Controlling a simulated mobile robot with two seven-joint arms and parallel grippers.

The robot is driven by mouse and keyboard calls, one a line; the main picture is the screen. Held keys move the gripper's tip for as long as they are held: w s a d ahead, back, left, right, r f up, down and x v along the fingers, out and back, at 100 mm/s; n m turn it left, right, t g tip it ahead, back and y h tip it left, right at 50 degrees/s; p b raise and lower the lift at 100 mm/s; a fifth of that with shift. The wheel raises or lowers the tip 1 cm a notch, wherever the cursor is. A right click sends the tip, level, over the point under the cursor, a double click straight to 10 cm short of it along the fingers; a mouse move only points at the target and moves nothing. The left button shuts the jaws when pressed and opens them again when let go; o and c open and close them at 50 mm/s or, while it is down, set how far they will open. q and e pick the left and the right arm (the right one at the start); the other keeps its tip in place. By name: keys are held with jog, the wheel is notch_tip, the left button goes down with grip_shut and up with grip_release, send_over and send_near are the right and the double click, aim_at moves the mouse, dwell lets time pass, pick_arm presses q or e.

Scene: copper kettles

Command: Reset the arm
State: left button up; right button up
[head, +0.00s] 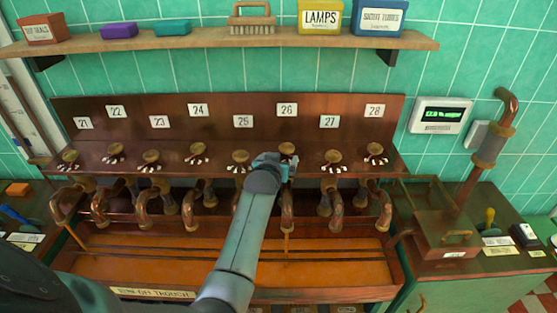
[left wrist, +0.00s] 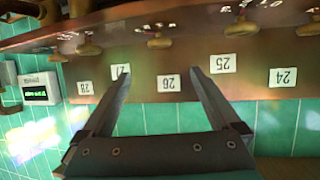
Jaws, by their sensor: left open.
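My left gripper (head: 275,163) is at the row of brass knobs, in front of the knob under label 26 (head: 287,110). Its jaws are open in the left wrist view (left wrist: 158,72), with nothing between them. That view is upside down, and label 26 (left wrist: 168,83) shows between the fingers. The knob under 26 (head: 287,148) shows just above the gripper; I cannot tell whether they touch. My left forearm hides part of the spouts and trough. My right gripper is not in view.
The wooden panel (head: 180,135) carries several knobs with curved copper spouts (head: 330,205) below. A thin stream falls under the spout near 26 into the trough (head: 340,255). A shelf (head: 200,42) with boxes hangs above. A pipe (head: 490,150) stands at right.

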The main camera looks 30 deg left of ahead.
pick_arm(q)
jog(key=s+d+f+m+g+h, duration=0.25)
jog(key=s+d, duration=0.35)
jog(key=s, duration=0.6)
jog(key=s+d+f+m+g+h, duration=0.15)
jog(key=s+d+g, duration=0.3)
jog(key=s, duration=0.75)
jog(key=s+d+f+m+g+h, duration=0.1)
jog(key=s+d+f+m+g, duration=0.1)
jog(key=s+d, duration=0.8)
jog(key=s+a+f+g+b, duration=0.15)
jog(key=f+b, duration=0.45)
jog(key=f, duration=1.2)
jog(key=s+a+f+b, duration=0.25)
jog(key=f+b, duration=0.45)
jog(key=f, duration=1)
jog(key=s+f+b, duration=0.3)
jog(key=s+f, duration=0.2)
jog(key=f, duration=0.3)
jog(key=s+a+f+g+b, duration=0.1)
jog(key=s+f+b, duration=0.3)
jog(key=f, duration=0.5)
jog(key=s+a+f+b, duration=0.1)
jog(key=s+f+b, duration=0.3)
jog(key=s+f, duration=0.2)
notch_tip(320, 180, down, 2)
jog(key=shift+s+f, duration=0.2)
jog(key=shift+s, duration=0.2)
